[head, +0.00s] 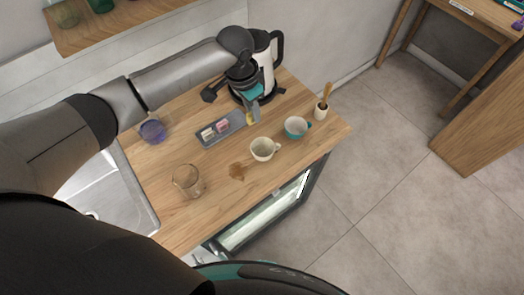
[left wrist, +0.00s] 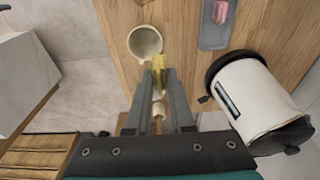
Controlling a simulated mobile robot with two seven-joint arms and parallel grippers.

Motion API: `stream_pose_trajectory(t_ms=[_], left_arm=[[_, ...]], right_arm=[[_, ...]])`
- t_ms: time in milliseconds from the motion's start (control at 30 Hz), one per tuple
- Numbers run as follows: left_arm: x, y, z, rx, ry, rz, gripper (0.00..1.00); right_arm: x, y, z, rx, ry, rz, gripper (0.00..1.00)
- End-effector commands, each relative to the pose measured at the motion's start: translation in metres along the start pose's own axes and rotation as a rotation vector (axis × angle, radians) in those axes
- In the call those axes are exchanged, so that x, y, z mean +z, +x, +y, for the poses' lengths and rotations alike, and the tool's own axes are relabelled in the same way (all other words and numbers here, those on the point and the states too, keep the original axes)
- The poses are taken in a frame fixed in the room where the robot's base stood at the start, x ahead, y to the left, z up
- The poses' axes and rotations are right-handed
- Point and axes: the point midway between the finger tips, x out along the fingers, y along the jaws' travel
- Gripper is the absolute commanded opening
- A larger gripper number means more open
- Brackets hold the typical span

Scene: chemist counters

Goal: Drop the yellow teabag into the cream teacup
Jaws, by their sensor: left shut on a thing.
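The yellow teabag (left wrist: 159,68) is held between the fingertips of my left gripper (left wrist: 160,78) in the left wrist view. In the head view my left gripper (head: 252,110) is above the counter, by the right end of the grey tray, with the teabag (head: 251,118) below its fingers. The cream teacup (head: 262,149) stands upright on the counter, nearer the front than the gripper and apart from it. A pale-lined cup (left wrist: 145,41) shows just beyond the teabag in the left wrist view; I cannot tell which cup it is. My right gripper is not in view.
A teal cup (head: 295,128) stands right of the cream one. The grey tray (head: 212,141) holds small packets. A white kettle (head: 265,72), a utensil holder (head: 321,111), a glass jug (head: 188,181) and a blue-purple glass (head: 152,131) surround it. A brown stain (head: 238,171) marks the wood.

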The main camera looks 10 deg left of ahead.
Motion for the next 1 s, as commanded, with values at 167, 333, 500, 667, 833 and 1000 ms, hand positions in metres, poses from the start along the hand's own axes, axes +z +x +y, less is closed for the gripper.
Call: stream_pose_trajectory(t_ms=[167, 333, 500, 667, 833, 1000], left_arm=[[-0.001, 0.003, 0.010, -0.001, 0.001, 0.001, 0.00], [-0.001, 0.009, 0.011, -0.002, 0.001, 0.003, 0.00], [0.001, 0.019, 0.011, -0.002, 0.001, 0.002, 0.00], [0.003, 0.034, 0.011, -0.002, 0.001, 0.002, 0.00], [0.006, 0.050, 0.011, -0.002, 0.001, 0.002, 0.00], [0.007, 0.061, 0.011, -0.002, 0.001, 0.002, 0.00]], right_arm=[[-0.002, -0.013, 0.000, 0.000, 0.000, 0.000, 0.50], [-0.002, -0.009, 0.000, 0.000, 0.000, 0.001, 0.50], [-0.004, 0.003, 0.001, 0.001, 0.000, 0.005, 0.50], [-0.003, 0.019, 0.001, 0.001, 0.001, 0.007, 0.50], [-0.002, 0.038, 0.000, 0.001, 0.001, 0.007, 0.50], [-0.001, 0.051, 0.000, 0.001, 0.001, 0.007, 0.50]])
